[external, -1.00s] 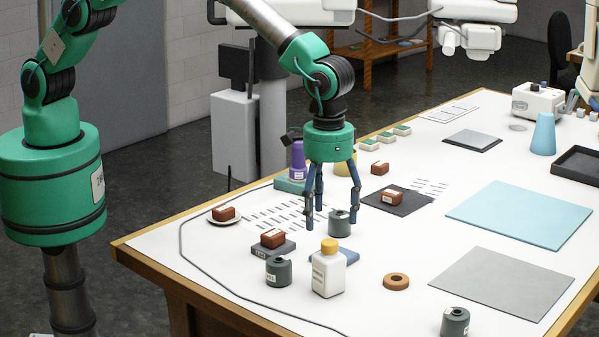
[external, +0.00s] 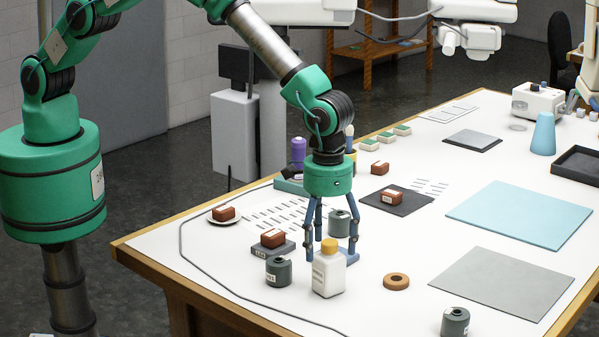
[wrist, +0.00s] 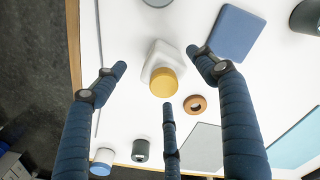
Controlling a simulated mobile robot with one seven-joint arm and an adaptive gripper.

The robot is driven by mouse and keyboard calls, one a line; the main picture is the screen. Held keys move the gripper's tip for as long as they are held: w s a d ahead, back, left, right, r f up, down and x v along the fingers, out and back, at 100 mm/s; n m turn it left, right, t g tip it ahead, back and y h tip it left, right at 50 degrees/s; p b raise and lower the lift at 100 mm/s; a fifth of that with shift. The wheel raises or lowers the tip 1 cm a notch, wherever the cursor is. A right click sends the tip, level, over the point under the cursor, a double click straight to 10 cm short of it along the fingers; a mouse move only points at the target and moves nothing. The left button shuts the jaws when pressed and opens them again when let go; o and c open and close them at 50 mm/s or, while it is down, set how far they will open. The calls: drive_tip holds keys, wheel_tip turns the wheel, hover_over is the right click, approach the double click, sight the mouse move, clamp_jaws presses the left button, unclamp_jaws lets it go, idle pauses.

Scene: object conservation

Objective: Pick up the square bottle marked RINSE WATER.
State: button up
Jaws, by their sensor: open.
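The white square bottle (external: 328,274) with a yellow cap stands upright near the table's front; its lettering is too small to read. In the wrist view the bottle (wrist: 158,56) is seen from above, its yellow cap (wrist: 164,82) uppermost. My gripper (external: 330,250) is open, its three blue fingers pointing down around or just behind the bottle's upper part. In the wrist view the gripper (wrist: 160,77) has fingertips spread on different sides of the bottle, with visible gaps. Nothing is held. I cannot tell the exact fingertip height.
A dark grey cylinder (external: 278,273) stands close left of the bottle, and another (external: 340,224) behind. A blue pad (wrist: 236,33) lies near it. A brown ring (external: 396,286) lies to the right. A red-brown block (external: 272,238) rests on a grey block. Free table lies beyond the ring.

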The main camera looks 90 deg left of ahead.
sight(327, 268)
drive_tip(key=shift+f, duration=0.75)
drive_tip(key=shift+f, duration=0.15)
drive_tip(key=shift+w+f+p, duration=0.1)
drive_tip(key=shift+f+p, duration=0.65)
drive_tip(key=shift+f, duration=1.7)
clamp_jaws()
drive_tip(key=shift+r, duration=0.1)
drive_tip(key=shift+r+b, duration=0.9)
drive_tip(key=shift+r, duration=4.05)
